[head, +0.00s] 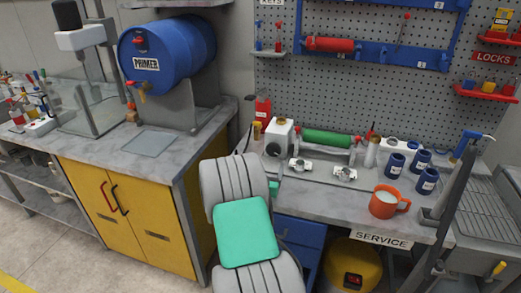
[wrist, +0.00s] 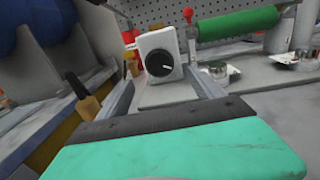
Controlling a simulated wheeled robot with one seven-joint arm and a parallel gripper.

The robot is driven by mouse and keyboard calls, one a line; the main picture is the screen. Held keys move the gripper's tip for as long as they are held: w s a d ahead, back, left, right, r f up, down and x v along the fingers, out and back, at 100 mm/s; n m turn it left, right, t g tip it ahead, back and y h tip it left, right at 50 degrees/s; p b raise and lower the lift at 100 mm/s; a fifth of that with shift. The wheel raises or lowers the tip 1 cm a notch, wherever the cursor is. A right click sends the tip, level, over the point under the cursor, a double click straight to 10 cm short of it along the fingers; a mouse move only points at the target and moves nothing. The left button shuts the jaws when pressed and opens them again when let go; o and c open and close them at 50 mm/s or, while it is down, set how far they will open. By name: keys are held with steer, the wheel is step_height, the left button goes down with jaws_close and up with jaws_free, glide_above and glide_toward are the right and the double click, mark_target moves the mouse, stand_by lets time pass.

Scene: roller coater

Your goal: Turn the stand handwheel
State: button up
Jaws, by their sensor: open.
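My gripper (wrist: 163,82) is open and empty in the wrist view, with its two fingers spread. A white box with a round black dial (wrist: 160,63) stands beyond the gap between the fingers; I see no contact. The white box (head: 279,136) also shows on the service bench in the head view. To its right a green roller (head: 326,139) lies on a stand; it shows at the upper right in the wrist view (wrist: 238,23). A red knob (wrist: 188,14) is at its near end. I cannot tell for sure which part is the stand handwheel.
A blue primer drum (head: 165,52) is at left.

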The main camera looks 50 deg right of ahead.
mark_target(273, 152)
steer(key=p+x, duration=0.2)
steer(key=x, duration=0.5)
steer(key=shift+w+d, duration=0.2)
steer(key=shift+d, duration=0.15)
steer(key=shift+c, duration=0.5)
steer(key=c, duration=1.3)
steer(key=shift+m+b, duration=0.3)
steer(key=shift+b, duration=0.1)
